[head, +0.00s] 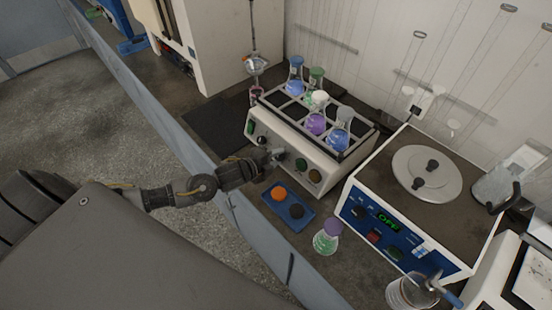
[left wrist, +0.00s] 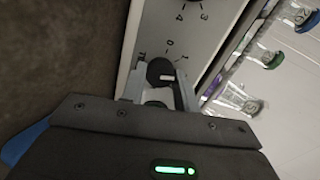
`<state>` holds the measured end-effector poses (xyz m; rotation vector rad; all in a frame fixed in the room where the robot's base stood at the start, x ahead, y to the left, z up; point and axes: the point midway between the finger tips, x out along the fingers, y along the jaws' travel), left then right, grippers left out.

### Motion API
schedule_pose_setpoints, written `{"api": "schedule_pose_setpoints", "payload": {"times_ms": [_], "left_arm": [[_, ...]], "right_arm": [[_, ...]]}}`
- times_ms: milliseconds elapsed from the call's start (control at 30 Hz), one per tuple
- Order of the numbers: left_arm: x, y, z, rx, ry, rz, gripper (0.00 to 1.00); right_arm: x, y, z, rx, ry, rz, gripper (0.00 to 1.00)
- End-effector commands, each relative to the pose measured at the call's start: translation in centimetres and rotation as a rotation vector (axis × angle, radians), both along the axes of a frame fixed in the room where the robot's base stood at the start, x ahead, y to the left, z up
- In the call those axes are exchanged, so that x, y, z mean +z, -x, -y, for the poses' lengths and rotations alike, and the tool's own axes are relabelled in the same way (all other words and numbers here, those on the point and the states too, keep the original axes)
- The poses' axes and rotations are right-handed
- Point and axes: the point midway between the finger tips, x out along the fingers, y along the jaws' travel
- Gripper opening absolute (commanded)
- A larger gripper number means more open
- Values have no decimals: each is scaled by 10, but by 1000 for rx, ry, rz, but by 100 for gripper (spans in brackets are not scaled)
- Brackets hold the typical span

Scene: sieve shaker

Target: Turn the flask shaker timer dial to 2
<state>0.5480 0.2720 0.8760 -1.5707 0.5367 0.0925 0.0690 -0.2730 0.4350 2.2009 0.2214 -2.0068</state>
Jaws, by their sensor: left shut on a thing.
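The flask shaker (head: 283,145) is a cream box with flasks held in a rack on top. Its front panel faces my left gripper (head: 273,155), which reaches in from the left and is at the panel. In the left wrist view, the dark round timer dial (left wrist: 160,70) sits between the two fingers of the left gripper (left wrist: 160,78), which is shut on it. In the head view my gripper hides the dial. My right gripper is not in view.
A blue tray (head: 288,208) with orange and dark round items lies in front of the shaker. A purple-capped flask (head: 327,238) stands beside it. A hotplate-like device (head: 376,215) with a green display is at right. A dark mat (head: 215,125) lies left of the shaker.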

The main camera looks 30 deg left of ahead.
Motion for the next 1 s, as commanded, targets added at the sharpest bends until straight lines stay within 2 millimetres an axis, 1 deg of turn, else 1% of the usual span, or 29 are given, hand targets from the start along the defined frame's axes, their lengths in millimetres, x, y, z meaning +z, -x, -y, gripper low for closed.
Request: {"api": "schedule_pose_setpoints", "payload": {"times_ms": [200,400,600,1000], "left_arm": [[-2,1,1,-51,-123,41,8],[-2,1,1,-79,-195,65,8],[-2,1,2,-92,-228,76,8],[-2,2,2,-95,-234,78,8]], "right_arm": [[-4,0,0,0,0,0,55],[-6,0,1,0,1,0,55],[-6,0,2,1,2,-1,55],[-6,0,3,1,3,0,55]]}}
